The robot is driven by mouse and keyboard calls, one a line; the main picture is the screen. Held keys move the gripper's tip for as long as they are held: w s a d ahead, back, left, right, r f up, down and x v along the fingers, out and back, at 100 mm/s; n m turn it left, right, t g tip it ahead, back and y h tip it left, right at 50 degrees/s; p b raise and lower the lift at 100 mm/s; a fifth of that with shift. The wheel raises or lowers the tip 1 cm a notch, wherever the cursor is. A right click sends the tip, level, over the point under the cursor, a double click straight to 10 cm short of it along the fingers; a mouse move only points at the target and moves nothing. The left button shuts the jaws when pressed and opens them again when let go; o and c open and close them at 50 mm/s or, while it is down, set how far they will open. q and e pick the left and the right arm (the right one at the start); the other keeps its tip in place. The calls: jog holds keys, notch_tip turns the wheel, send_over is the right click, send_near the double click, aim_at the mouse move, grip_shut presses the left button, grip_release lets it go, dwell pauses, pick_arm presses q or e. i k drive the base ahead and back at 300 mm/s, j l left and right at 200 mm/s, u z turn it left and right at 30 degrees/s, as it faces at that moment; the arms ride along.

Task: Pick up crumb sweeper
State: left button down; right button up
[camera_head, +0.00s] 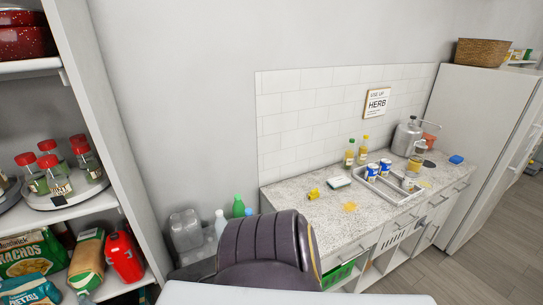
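I cannot tell for sure which thing is the crumb sweeper. A small flat white item with a dark green edge (338,182) lies on the speckled counter (290,196), near the tiled wall, and may be it. A small yellow item (313,194) lies left of it, and a small blue item (456,159) lies at the counter's far right end. A yellowish patch (350,206), perhaps crumbs, is on the counter in front of the white item. Neither of my grippers is in view.
A metal tray (396,198) with blue-and-white cans stands mid-counter; bottles (349,154) and a metal pot (405,139) stand behind. A dark ribbed rounded object (262,243) blocks the near left. Shelves (95,95) rise at left, a white fridge (478,130) at right; floor is clear at lower right.

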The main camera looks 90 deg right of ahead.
aim_at(341, 181)
jog(key=z, duration=0.5)
jog(key=l+z, duration=0.15)
jog(key=z, duration=0.35)
jog(key=l+z, duration=0.1)
jog(key=z, duration=0.85)
jog(key=l+z, duration=0.1)
jog(key=z, duration=0.4)
jog(key=i+z, duration=0.1)
jog(key=z, duration=0.4)
jog(key=l+z, duration=0.1)
jog(key=z, duration=0.4)
